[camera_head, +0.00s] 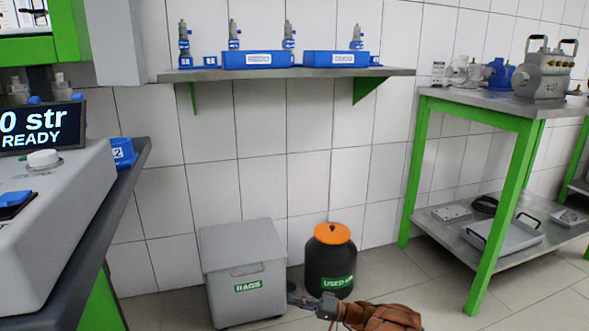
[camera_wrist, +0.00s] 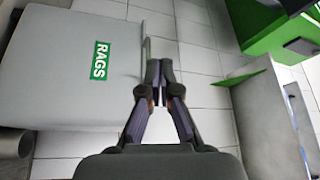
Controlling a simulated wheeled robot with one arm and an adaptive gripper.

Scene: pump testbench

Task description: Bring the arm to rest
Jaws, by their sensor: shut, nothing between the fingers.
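My gripper (camera_head: 305,301) is low in the head view, in front of the rags bin and the black container. It is shut and empty. In the wrist view my gripper (camera_wrist: 158,68) points up the picture, its two fingertips together. Part of my brown-covered arm shows at the bottom edge of the head view.
The grey rags bin (camera_head: 242,262) stands by the wall, and it also fills the left of the wrist view (camera_wrist: 75,60). A black container (camera_head: 325,264) with an orange lid stands beside it. A wall shelf (camera_head: 400,72) holds pumps and blue trays. A green-legged table (camera_head: 483,238) stands right, a grey bench unit (camera_head: 60,205) left.

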